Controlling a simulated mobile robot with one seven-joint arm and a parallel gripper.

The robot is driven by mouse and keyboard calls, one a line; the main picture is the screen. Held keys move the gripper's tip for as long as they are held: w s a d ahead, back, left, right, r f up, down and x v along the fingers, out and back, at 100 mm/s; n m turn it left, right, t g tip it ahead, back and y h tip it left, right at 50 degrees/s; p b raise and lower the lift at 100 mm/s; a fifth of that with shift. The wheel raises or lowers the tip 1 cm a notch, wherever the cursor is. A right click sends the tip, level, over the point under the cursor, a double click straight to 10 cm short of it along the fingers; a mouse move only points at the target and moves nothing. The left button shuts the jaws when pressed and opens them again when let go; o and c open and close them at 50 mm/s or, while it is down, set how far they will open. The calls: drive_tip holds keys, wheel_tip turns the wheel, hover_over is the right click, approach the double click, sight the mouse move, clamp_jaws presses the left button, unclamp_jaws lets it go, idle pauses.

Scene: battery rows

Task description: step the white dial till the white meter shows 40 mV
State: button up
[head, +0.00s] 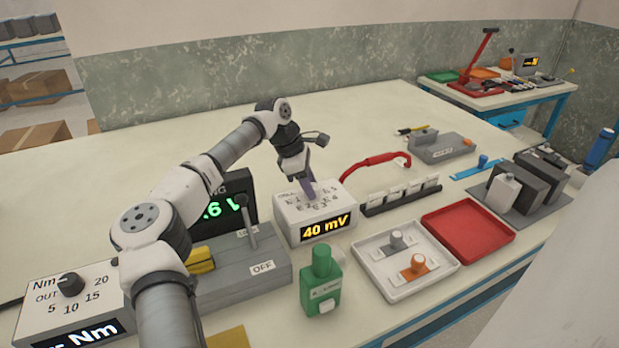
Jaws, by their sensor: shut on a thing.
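The white meter (313,232) stands near the middle of the table, and its front display reads 40 mV in yellow. Its top face carries printed dial marks. My gripper (309,188) points down onto that top face from above and is shut on the dial there. The dial itself is mostly hidden by the fingers, so its pointer position cannot be read.
A grey switch box (238,282) with an upright lever and an OFF label is left of the meter. A green bottle-like item (320,283), a white tray (437,273) and a red tray (468,231) lie in front and right. Free table is behind.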

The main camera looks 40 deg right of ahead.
drive_tip(key=shift+m+g+y+p, duration=0.4)
drive_tip(key=shift+m+p, duration=0.3)
drive_tip(key=shift+m, duration=0.9)
drive_tip(key=o, duration=1)
drive_tip(key=shift+d, duration=0.1)
drive_tip(key=shift+w+r, duration=0.1)
drive_tip(key=shift+w, duration=0.05)
drive_tip(key=v, duration=1.3)
drive_tip(key=shift+r+b, duration=0.3)
drive_tip(key=shift+b, duration=0.05)
drive_tip(key=shift+f, duration=0.1)
